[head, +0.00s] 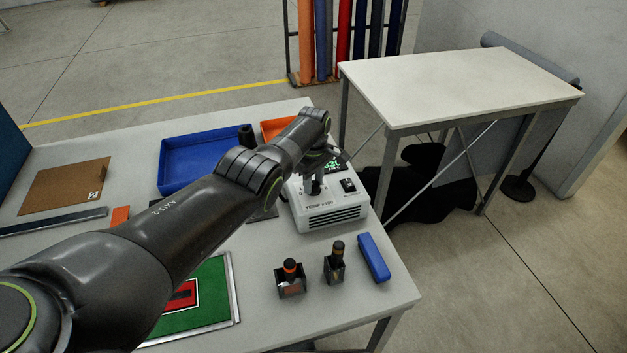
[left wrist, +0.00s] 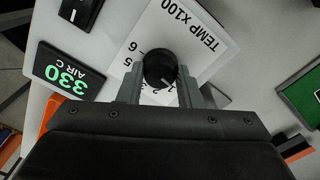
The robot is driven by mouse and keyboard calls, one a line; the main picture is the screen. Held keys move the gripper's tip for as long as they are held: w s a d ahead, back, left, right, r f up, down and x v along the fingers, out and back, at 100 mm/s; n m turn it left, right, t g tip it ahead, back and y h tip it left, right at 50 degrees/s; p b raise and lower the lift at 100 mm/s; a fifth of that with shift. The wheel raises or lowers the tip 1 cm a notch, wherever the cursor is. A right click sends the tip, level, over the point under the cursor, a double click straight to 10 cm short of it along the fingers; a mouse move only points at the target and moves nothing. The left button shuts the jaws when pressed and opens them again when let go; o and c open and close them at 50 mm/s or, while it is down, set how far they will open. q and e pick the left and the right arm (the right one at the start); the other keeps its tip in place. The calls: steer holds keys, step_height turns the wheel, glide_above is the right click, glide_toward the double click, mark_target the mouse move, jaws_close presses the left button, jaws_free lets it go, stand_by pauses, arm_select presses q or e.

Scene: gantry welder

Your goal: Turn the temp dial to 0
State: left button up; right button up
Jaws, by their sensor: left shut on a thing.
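The temp dial is a round black knob (left wrist: 160,68) on a white panel marked "TEMP x100" (left wrist: 190,25) in the left wrist view. My left gripper (left wrist: 160,80) is shut on the dial, with one finger on each side of it. A pale pointer mark on the knob faces the lower right, near the small printed numbers; its exact setting is hard to read. A 5 and a 6 show to its left. A dark display (left wrist: 66,72) reads 330 AIR C. In the head view the white unit (head: 335,218) stands below my left gripper (head: 314,190). My right gripper is not seen.
A black rocker switch (head: 348,185) sits on the unit's top. A blue tray (head: 190,165) and an orange tray (head: 275,127) lie behind. A green mat (head: 205,300) is at front left.

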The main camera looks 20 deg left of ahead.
mark_target(314, 184)
arm_select(q)
steer(key=shift+w+r+n, duration=0.1)
steer(key=shift+n, duration=0.5)
steer(key=o, duration=1)
steer(key=shift+r, duration=0.1)
steer(key=shift+r+p, duration=0.3)
steer(key=shift+p, duration=0.05)
step_height(314, 184, up, 5)
steer(key=shift+f+p, duration=0.1)
steer(key=shift+p, duration=0.95)
step_height(314, 184, up, 12)
steer(key=b, duration=0.2)
steer(key=shift+f+b, duration=0.1)
steer(key=shift+b, duration=0.3)
steer(key=shift+f, duration=0.1)
